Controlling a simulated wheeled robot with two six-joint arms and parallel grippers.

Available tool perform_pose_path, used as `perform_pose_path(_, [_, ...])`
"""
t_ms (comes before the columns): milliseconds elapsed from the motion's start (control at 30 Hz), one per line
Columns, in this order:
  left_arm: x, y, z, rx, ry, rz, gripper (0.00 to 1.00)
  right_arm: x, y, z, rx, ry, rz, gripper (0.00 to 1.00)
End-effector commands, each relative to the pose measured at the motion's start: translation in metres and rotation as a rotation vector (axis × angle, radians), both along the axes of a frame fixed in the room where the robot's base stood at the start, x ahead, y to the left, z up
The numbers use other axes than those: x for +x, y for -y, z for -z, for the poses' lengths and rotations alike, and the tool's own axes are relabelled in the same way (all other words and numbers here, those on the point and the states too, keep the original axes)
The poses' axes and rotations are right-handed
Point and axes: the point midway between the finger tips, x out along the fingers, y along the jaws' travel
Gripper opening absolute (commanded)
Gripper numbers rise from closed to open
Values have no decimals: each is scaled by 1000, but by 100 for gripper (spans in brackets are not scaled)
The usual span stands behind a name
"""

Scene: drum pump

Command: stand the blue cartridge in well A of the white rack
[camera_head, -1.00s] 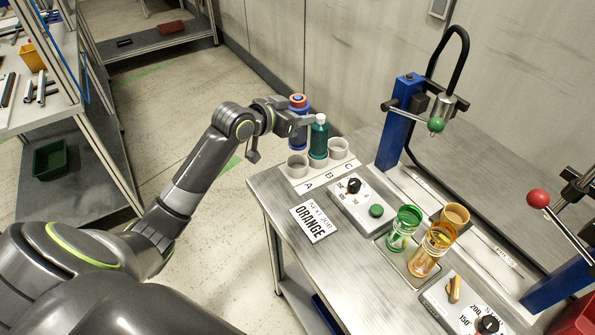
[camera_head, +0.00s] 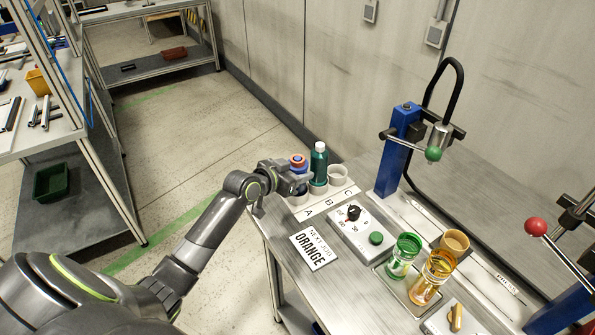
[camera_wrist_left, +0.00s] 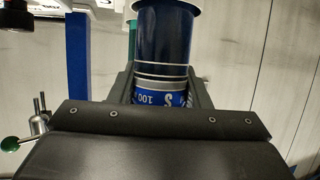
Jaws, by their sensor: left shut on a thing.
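The blue cartridge (camera_head: 299,161), with an orange-red top, is upright in my left gripper (camera_head: 292,180) at the far left end of the bench. In the left wrist view the blue cartridge (camera_wrist_left: 163,45) and its label show between the fingers (camera_wrist_left: 160,85), which are shut on it. The white rack (camera_head: 352,193) has wells marked A, B and C. The cartridge is at well A (camera_head: 298,198), low over or partly in it; the gripper hides how far. A teal bottle (camera_head: 319,165) stands in well B. Well C (camera_head: 338,174) looks empty. My right gripper is not in view.
Close in front of the rack are a control box (camera_head: 357,228) with a black knob and an ORANGE sign (camera_head: 313,248). A green jar (camera_head: 404,256) and an amber jar (camera_head: 433,277) stand farther right. A blue press post (camera_head: 398,150) rises behind.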

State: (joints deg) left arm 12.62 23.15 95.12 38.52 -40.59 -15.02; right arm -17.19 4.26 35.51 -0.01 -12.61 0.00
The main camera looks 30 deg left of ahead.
Motion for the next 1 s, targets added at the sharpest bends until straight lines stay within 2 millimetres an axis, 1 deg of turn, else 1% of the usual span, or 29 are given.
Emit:
perform_pose_path(167, [0,0,4,0,1,0,4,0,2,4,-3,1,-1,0])
perform_pose_path(200, [0,0,4,0,0,0,47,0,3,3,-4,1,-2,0])
perform_pose_path(333, [0,0,3,0,0,0,64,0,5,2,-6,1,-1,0])
perform_pose_path(600, [0,0,3,0,0,0,65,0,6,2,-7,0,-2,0])
perform_pose_path(733, [0,0,-3,1,0,0,65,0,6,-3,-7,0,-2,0])
perform_pose_path(767, [-3,-2,-2,2,0,0,65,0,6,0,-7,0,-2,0])
perform_pose_path(867, [-14,-5,-5,4,0,-1,65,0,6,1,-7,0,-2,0])
perform_pose_path(1000, [-36,-11,-14,6,0,0,65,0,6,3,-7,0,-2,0])
